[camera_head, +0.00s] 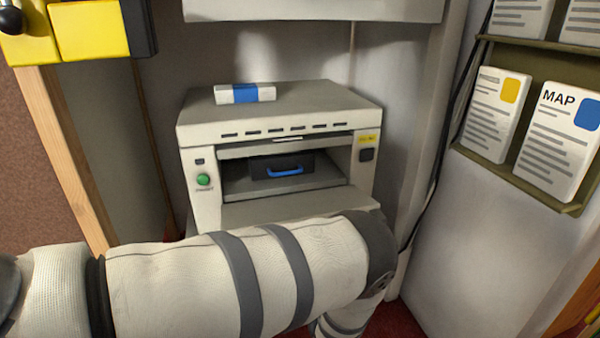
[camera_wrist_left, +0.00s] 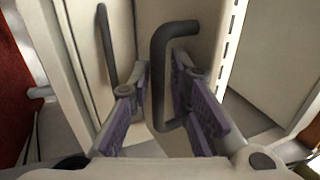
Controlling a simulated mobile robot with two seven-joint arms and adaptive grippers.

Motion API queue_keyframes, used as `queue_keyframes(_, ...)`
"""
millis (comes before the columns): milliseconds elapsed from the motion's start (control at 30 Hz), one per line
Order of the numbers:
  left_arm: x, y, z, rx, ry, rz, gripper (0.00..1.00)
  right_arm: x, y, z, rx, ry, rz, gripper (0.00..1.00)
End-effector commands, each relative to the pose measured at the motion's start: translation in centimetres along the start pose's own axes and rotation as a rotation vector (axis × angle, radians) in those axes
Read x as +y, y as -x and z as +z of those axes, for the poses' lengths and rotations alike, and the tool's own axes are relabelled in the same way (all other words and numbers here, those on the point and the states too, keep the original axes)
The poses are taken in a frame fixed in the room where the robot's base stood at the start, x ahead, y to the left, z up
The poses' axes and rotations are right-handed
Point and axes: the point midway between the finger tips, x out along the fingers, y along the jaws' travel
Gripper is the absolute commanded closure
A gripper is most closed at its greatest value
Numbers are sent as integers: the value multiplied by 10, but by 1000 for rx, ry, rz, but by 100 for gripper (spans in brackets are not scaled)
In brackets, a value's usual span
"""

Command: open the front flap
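The pale grey machine (camera_head: 275,120) stands in the recess in the head view. Its front opening is uncovered, and the front flap (camera_head: 280,208) extends outward from the opening's lower edge. My left arm hides the flap's near part. In the left wrist view, my left gripper (camera_wrist_left: 166,112) has its purple-padded fingers apart. A dark bent handle (camera_wrist_left: 159,80) on a pale panel lies between the fingers, with a visible gap to the left one. I cannot tell whether it touches the right finger. My left gripper is hidden in the head view. My right gripper is not in view.
A dark drawer with a blue handle (camera_head: 285,171) sits inside the opening. A white-and-blue box (camera_head: 245,93) lies on the machine's top. A rack with printed cards (camera_head: 560,140) hangs at right. A wooden post (camera_head: 65,150) stands at left.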

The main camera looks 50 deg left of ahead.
Motion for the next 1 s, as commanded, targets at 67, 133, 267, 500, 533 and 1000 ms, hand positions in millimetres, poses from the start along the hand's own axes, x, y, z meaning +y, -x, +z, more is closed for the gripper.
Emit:
queue_keyframes(67, 0, 4, 0, 1, 0, 0, 82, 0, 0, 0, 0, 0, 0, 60)
queue_keyframes(133, 1, 14, 0, 1, -1, 1, 82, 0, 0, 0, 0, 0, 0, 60)
queue_keyframes(267, 1, 48, 0, 3, -1, 3, 82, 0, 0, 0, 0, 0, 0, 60)
queue_keyframes(500, 0, 105, 0, 2, 0, 1, 82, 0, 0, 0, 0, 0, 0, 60)
queue_keyframes(533, 1, 109, 0, 2, 0, 1, 82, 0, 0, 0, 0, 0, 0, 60)
queue_keyframes(1000, 3, 126, -3, 17, 60, 20, 100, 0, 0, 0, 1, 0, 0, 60)
